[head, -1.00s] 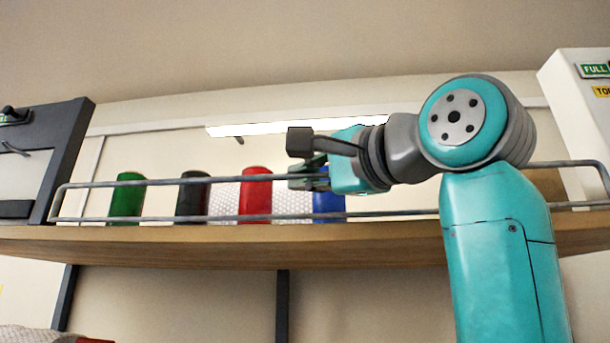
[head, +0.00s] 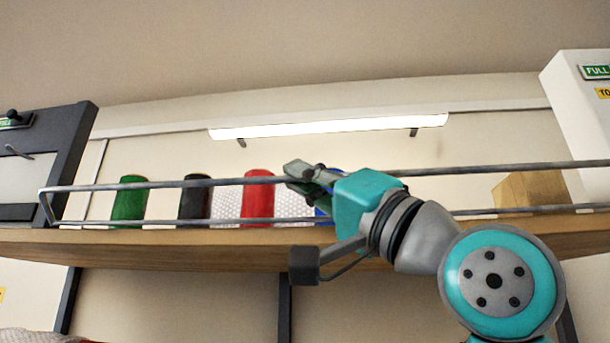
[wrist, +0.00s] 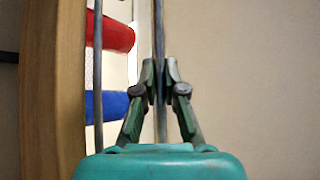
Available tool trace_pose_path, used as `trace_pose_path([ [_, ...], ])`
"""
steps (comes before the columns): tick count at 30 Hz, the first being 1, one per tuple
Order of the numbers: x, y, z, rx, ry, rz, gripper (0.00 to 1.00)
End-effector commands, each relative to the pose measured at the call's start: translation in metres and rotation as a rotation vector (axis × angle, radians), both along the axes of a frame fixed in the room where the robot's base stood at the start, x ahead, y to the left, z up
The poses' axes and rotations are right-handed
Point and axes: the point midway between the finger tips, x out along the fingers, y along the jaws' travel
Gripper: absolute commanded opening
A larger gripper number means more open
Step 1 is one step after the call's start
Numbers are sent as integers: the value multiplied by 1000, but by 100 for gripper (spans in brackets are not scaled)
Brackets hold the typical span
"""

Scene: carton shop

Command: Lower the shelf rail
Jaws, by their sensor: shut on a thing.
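The shelf rail (head: 105,187) is a grey metal bar frame along the front edge of the wooden shelf (head: 190,246). Its top bar runs across the head view and its lower bar lies just above the board. My gripper (head: 300,172) is shut on the top bar, near the middle of the rail. In the wrist view my gripper (wrist: 160,85) has its two fingers on either side of the rail's top bar (wrist: 160,30). The rail leans outward at its left end, over the shelf's front edge.
Behind the rail stand a green roll (head: 130,198), a black roll (head: 194,197), a red roll (head: 258,197) and a partly hidden blue roll (wrist: 108,104). A brown carton (head: 530,190) sits at the right. A lit lamp (head: 330,127) hangs above.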

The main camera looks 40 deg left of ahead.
Motion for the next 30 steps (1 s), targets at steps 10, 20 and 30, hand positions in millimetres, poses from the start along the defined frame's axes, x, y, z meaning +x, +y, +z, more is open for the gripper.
trace_pose_path([
  [10,-8,-5,-15,157,-251,2,0],
  [20,-13,-8,-29,293,-475,3,0],
  [30,-15,-9,-41,402,-655,1,0],
])
